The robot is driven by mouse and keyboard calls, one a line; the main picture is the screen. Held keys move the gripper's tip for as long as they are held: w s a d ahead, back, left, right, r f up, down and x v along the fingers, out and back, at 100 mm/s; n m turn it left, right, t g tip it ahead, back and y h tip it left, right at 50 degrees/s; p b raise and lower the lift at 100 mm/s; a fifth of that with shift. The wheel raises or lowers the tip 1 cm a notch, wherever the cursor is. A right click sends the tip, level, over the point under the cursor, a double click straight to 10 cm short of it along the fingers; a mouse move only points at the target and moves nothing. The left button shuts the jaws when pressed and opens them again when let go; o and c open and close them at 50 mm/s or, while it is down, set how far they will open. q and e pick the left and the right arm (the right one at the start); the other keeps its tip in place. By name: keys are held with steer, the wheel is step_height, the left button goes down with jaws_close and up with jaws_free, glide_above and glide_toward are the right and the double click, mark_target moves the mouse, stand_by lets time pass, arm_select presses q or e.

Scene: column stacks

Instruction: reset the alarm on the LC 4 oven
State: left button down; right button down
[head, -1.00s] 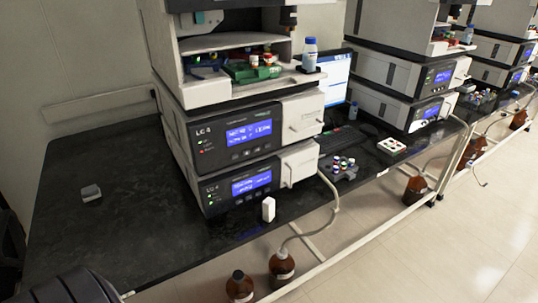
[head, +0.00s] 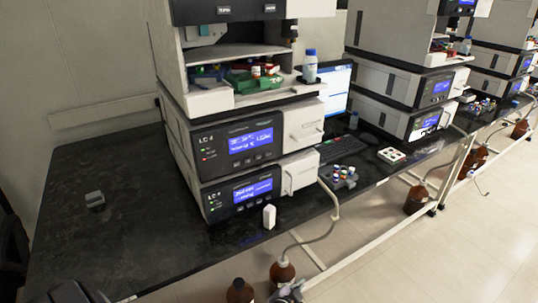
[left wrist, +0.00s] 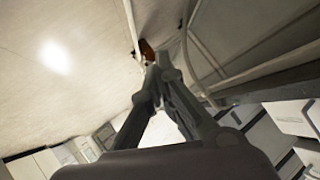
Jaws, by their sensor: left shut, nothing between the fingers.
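The LC 4 stack stands on the black bench. Its upper module (head: 235,142), labelled LC 4, has a lit blue display, a small red light and a few buttons below the display. The lower module (head: 243,193) also has a lit blue display and its lights look green. I cannot read which module is the oven. My left gripper (head: 290,292) shows at the bottom edge, low in front of the bench near the brown bottles and away from the panels. In the left wrist view its fingers (left wrist: 158,68) meet at the tips, empty. My right gripper is not in view.
A white block (head: 269,216) stands before the lower module. Brown bottles (head: 283,271) with tubing are below the bench edge. A vial rack (head: 340,178) and keyboard (head: 338,149) lie to the right.

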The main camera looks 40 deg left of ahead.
mark_target(268, 154)
arm_select(q)
steer(key=w+a+r+t+y, duration=0.2)
steer(key=r, duration=1)
steer(key=w+a+r+n+t+y, duration=0.1)
steer(key=a+r+t, duration=0.1)
steer(key=r, duration=1)
steer(key=w+a+r+t+y, duration=0.2)
steer(key=a+r, duration=0.1)
steer(key=r, duration=0.9)
steer(key=shift+w+a+r+t+y, duration=0.15)
steer(key=shift+w+r+t+y, duration=0.15)
steer(key=shift+t, duration=0.1)
steer(key=w+a+p, duration=0.1)
steer(key=w+a, duration=0.2)
steer(key=a, duration=0.5)
steer(key=shift+w, duration=0.2)
steer(key=shift+a, duration=0.1)
steer(key=shift+w+a, duration=0.15)
steer(key=shift+a, duration=0.2)
